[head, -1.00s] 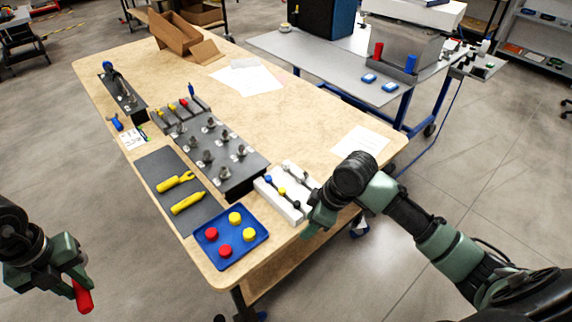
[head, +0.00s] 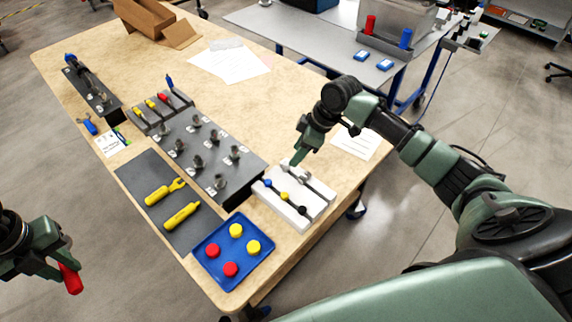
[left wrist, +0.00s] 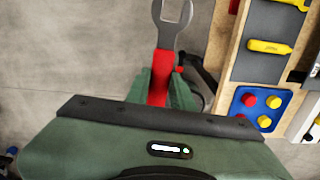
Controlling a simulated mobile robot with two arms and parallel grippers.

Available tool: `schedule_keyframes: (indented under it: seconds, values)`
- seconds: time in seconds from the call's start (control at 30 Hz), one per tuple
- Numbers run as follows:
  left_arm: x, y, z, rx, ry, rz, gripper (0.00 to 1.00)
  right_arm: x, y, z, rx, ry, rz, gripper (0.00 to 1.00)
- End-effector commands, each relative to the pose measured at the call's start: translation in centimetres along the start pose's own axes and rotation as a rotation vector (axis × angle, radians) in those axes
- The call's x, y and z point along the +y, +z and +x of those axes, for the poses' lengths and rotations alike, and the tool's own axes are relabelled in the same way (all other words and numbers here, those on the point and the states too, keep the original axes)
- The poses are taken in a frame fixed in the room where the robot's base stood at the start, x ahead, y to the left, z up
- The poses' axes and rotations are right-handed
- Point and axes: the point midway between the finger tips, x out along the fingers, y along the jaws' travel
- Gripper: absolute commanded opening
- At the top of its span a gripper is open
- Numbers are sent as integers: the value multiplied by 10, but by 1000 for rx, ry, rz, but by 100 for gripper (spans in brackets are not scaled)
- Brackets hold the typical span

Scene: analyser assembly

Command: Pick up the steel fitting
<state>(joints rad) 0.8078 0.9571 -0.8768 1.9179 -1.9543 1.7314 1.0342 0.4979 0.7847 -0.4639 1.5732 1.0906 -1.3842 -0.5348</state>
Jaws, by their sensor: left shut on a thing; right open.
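Several grey metal fittings (head: 221,182) stand upright in rows on a dark grey block on the table. A paler metal piece (head: 303,176) lies in the white holder (head: 312,205); which of these is the steel fitting I cannot tell. My right gripper (head: 298,157) is open just above and behind the white holder, near the pale piece; its fingertips are small and partly hidden. My left gripper (head: 62,268) is off the table's left side, shut on a red-handled wrench (head: 71,279). The wrench's grey open jaw and red handle (left wrist: 157,80) show in the left wrist view.
Blue and yellow-ended rods lie in the white holder. A blue tray (head: 212,275) with red and yellow caps is at the near edge. A dark mat (head: 150,172) carries two yellow tools. Papers (head: 230,62) and a cardboard box (head: 146,16) lie farther back, with bare tabletop between.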

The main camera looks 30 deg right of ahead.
Motion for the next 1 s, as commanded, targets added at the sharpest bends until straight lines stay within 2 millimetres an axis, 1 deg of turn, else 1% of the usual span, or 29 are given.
schedule_keyframes:
  seconds: [0.23, 0.37, 0.4, 0.5, 0.6, 0.77, 0.8, 0.87, 0.9, 0.97, 1.0]
  values:
    - [0, 0, -9, -1, -1, 0, 0, -3, -2, 19, 0, -2, 0, 45]
    - [0, 0, -18, -1, -1, 0, 0, -8, -4, 38, 0, -3, 1, 45]
    - [0, 0, -17, -1, -1, 0, 0, -7, -3, 45, 1, -2, 1, 45]
    - [0, 0, -18, -1, -1, 0, 0, -6, -3, 56, 0, 0, 1, 45]
    - [0, 0, -18, -1, 0, 0, 0, -6, -2, 61, 1, 2, -1, 45]
    - [0, 0, -18, -1, -1, 0, 0, -6, -2, 61, 0, 3, -2, 45]
    - [0, 0, -18, -1, -1, 0, 0, -6, -2, 61, 0, 3, -2, 43]
    - [0, 0, -18, -1, -1, 0, 0, -6, -2, 61, 0, 3, -2, 26]
    - [0, 0, -18, -1, -1, 0, 0, -6, -2, 61, 0, 2, -1, 15]
    - [0, 0, -18, -1, -1, 0, 0, -6, -2, 61, 0, 2, -1, 0]
    - [0, 0, -18, -1, -1, 0, 0, -6, -2, 61, 0, 2, -1, 0]
